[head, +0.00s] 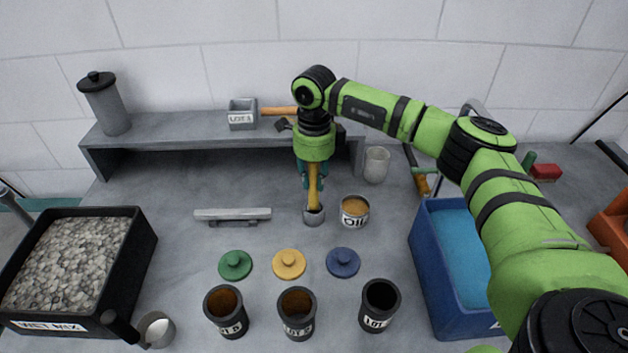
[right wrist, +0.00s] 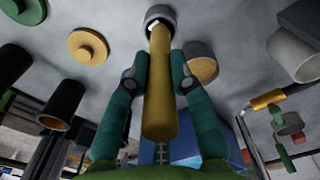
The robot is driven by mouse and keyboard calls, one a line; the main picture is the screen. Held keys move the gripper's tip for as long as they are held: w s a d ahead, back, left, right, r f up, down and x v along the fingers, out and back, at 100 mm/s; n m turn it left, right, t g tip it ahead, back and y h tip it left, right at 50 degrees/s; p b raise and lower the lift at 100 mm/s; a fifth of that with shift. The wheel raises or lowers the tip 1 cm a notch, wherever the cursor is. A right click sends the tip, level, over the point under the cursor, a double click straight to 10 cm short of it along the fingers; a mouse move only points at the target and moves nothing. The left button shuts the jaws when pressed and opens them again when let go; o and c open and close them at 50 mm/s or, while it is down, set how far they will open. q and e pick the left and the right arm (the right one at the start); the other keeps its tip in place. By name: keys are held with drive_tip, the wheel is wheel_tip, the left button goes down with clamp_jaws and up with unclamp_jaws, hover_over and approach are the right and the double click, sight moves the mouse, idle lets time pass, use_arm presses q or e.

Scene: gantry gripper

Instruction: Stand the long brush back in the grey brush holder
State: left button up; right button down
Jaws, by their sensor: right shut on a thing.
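The long brush has a yellow handle (head: 313,188) and is held nearly upright. My right gripper (head: 313,178) is shut on the handle, with its teal fingers on both sides; it also shows in the right wrist view (right wrist: 160,75). The small grey brush holder (head: 314,218) stands on the bench directly below. The brush's lower end meets the holder's mouth (right wrist: 160,12), where a bit of white shows. How deep the end sits inside is hidden. My left gripper is in neither view.
An oil tin (head: 354,211) stands close right of the holder. A grey bar (head: 233,215) lies to the left. Green (head: 235,264), yellow (head: 289,263) and blue (head: 343,262) lids lie in front. A raised shelf (head: 190,132) stands behind; a blue bin (head: 424,270) is at right.

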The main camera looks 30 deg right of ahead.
drive_tip(key=shift+r, duration=0.1)
drive_tip(key=c, duration=1.1)
unclamp_jaws()
drive_tip(key=shift+f, duration=0.2)
drive_tip(key=shift+r, duration=0.2)
wheel_tip(320, 180, up, 11)
drive_tip(key=b, duration=0.3)
drive_tip(key=shift+b, duration=0.4)
drive_tip(key=shift+r, duration=0.6)
drive_tip(key=shift+s+f, duration=0.1)
drive_tip(key=shift+f, duration=0.05)
